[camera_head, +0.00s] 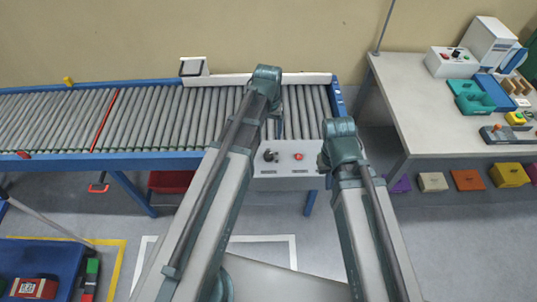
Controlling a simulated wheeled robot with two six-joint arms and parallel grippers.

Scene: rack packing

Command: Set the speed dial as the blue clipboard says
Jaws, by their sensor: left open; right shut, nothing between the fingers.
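A light grey control box (288,182) stands at the front edge of the roller conveyor. On its top are a dark knob (270,156), which looks like the speed dial, and a red button (298,156). The knob's setting is too small to read. I cannot make out a blue clipboard for sure. My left gripper (271,112) is above the rollers, beyond the box, its fingers mostly hidden by its own arm; it is open. My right gripper (324,160) is at the box's right edge, right of the red button; it is shut and empty, its fingertips barely showing.
The roller conveyor (60,122) runs along the wall with a red bar (105,120) across it. A white table (415,92) at the right holds a white device (452,66), green trays (475,100) and small items. Coloured bins (468,180) stand beneath it. A blue cart (35,258) is at lower left.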

